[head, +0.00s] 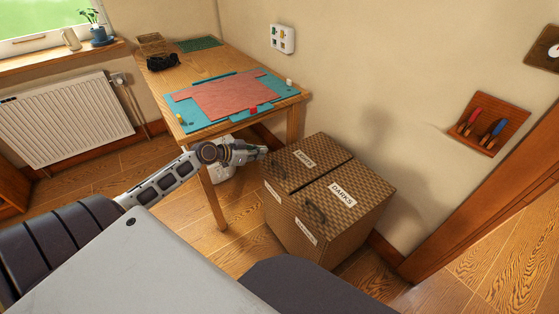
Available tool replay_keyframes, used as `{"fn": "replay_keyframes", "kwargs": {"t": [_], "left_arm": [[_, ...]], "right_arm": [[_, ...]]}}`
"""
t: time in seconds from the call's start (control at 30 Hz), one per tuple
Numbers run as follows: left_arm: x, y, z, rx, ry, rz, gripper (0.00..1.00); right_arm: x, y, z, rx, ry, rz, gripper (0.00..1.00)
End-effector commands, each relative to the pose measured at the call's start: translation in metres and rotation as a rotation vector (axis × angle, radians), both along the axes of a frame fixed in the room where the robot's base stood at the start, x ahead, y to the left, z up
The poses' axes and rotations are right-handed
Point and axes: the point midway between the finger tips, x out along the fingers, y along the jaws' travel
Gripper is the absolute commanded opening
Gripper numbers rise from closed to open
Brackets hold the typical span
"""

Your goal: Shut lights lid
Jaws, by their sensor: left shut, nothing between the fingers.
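A brown woven hamper (287,222) stands on the floor against the wall, right of the table. Its top has two lids side by side. The lights lid (317,152) is the far left one, with a white label that is small and hard to read. It looks down and about level with the darks lid (352,202), with a dark seam between them. My left gripper (262,153) is shut and empty at the left edge of the hamper, beside the lights lid. I cannot tell whether it touches. My right gripper is not in view.
A wooden table (215,66) stands behind my left arm, with a teal mat (192,115) and a pink sheet (238,96) on it. A tool rack (490,122) hangs on the right wall. A radiator (65,120) is at left. Some floor is clear between radiator and table.

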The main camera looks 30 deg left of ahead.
Motion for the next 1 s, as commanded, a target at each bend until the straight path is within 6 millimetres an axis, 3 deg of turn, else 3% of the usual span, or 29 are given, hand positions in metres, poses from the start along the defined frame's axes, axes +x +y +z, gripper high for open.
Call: {"fn": "replay_keyframes", "kwargs": {"t": [1.0], "left_arm": [[0.0099,-0.0030,-0.0041,-0.048,0.013,0.030,0.00]], "right_arm": [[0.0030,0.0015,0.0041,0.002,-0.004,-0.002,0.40]]}}
